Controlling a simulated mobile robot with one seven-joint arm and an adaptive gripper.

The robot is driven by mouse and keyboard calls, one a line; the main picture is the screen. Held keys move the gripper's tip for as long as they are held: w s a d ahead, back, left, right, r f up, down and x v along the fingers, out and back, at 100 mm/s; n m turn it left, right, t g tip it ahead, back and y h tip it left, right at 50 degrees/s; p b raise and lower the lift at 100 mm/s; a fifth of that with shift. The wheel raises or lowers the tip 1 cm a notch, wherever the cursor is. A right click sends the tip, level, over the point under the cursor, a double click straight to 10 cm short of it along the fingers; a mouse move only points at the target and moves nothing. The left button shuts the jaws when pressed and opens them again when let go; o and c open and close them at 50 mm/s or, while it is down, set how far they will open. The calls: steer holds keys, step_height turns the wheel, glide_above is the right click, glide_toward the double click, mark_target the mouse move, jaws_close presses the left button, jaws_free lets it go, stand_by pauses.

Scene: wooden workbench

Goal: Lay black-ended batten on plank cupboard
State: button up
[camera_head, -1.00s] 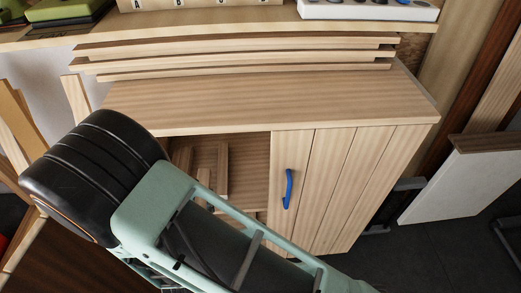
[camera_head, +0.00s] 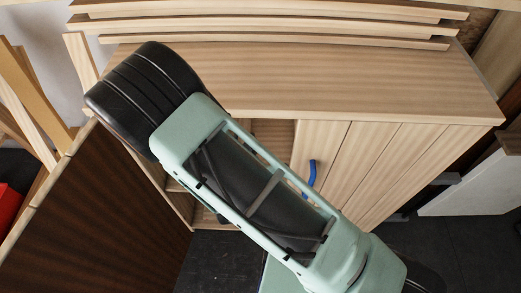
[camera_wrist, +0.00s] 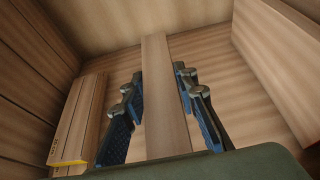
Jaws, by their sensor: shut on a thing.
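The plank cupboard (camera_head: 370,85) stands in the head view with its wide bare top and a planked door front on the right; its left part is open. In the wrist view my gripper (camera_wrist: 160,72) has its blue-padded fingers on both sides of a plain wooden batten (camera_wrist: 167,125) and is shut on it, inside a wooden compartment. The ends of this batten show no black here, and its near end is hidden. In the head view my arm hides the gripper and the held batten.
A yellow-ended batten (camera_wrist: 80,120) stands left of my gripper, near the compartment walls. Several long slats (camera_head: 270,28) lie along the back above the cupboard top. A blue handle (camera_head: 310,174) sits on the door. A dark brown panel (camera_head: 100,215) stands at left.

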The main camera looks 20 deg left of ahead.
steer(key=w+d+f, duration=0.1)
steer(key=f, duration=0.1)
steer(key=w+d+f+b, duration=0.1)
steer(key=f, duration=0.1)
steer(key=w+d+f+b, duration=0.1)
steer(key=f, duration=0.1)
steer(key=shift+w+d, duration=0.15)
steer(key=shift+w, duration=0.25)
steer(key=shift+w+f+b, duration=0.15)
steer(key=shift+f+b, duration=0.5)
steer(key=shift+f, duration=0.95)
steer(key=shift+f, duration=0.1)
steer(key=o, duration=0.8)
steer(key=shift+o, duration=0.6)
